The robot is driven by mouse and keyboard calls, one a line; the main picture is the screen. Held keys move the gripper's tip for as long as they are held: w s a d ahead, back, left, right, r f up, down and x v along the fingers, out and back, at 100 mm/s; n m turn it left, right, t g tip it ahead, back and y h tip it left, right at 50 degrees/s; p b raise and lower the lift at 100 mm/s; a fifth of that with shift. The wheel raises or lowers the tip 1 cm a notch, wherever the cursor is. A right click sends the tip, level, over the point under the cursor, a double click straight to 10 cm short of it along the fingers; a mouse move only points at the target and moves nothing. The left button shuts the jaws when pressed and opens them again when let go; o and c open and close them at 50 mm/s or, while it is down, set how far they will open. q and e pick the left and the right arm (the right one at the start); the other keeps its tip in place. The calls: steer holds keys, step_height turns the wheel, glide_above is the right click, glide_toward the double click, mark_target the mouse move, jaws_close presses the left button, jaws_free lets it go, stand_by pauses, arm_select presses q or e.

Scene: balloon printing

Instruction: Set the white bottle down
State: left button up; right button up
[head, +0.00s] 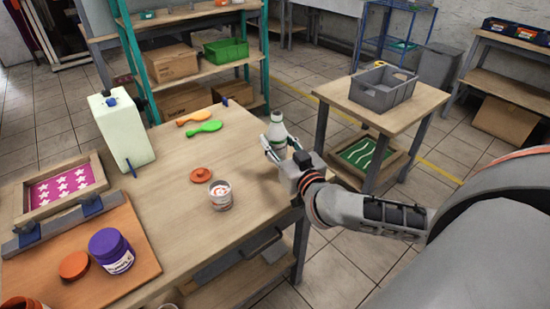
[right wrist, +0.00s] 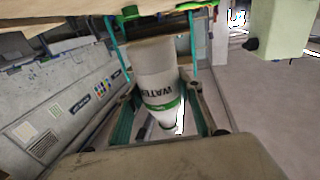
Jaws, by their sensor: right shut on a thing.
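The white bottle (head: 277,128) is upright near the right edge of the wooden table (head: 165,178). My right gripper (head: 274,150) is shut around it, with a finger on each side. In the right wrist view the bottle (right wrist: 160,90) sits between the two fingers (right wrist: 160,118), with a green band and a label reading "WATE". I cannot tell whether its base touches the table. My left gripper is not in view.
Bare tabletop lies left of the bottle. A side table holds a grey crate (head: 382,92).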

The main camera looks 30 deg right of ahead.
step_height(320, 180, down, 6)
steer(key=shift+r+b, duration=0.1)
steer(key=shift+b, duration=1.1)
steer(key=shift+r, duration=0.2)
steer(key=shift+f, duration=0.1)
steer(key=o, duration=1.2)
steer(key=shift+c, duration=0.2)
steer(key=shift+o, duration=0.5)
